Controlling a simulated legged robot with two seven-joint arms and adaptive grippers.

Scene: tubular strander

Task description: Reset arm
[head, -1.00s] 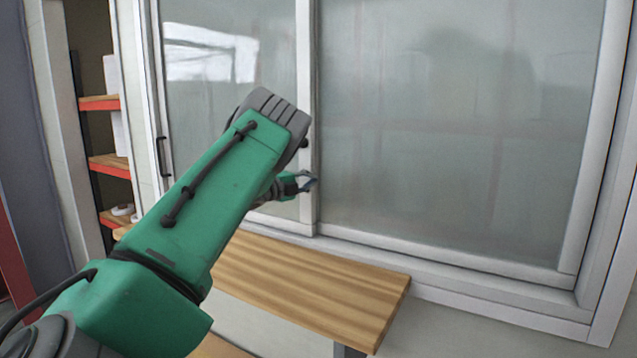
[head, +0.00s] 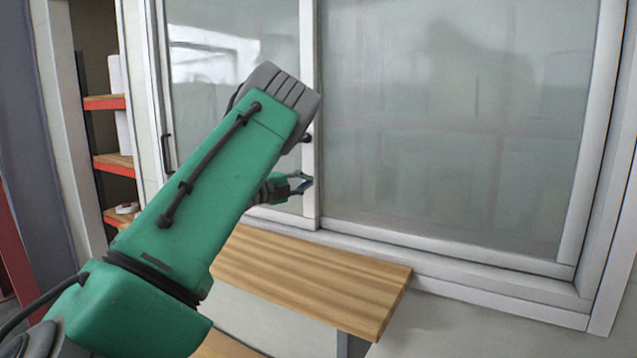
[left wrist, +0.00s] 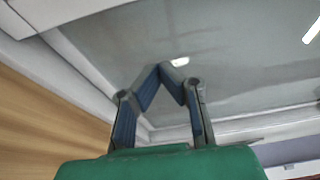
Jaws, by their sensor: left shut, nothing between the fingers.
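My left arm, green with a grey elbow, reaches in from the lower left in the head view. My left gripper (head: 305,184) is small beyond the elbow, in front of the window's middle frame post and above the wooden shelf (head: 310,280). In the left wrist view the left gripper (left wrist: 168,68) has its two blue-grey fingers meeting at the tips, with nothing between them. The frosted window (head: 460,130) lies behind it. The elbow hides part of the left pane and frame. My right gripper is not in view.
The window's white frame (head: 440,245) runs along above the wooden shelf. At the left, a rack with red-edged shelves (head: 115,164) holds white rolls. A black handle (head: 166,153) is on the left window frame. The area right of the shelf is clear.

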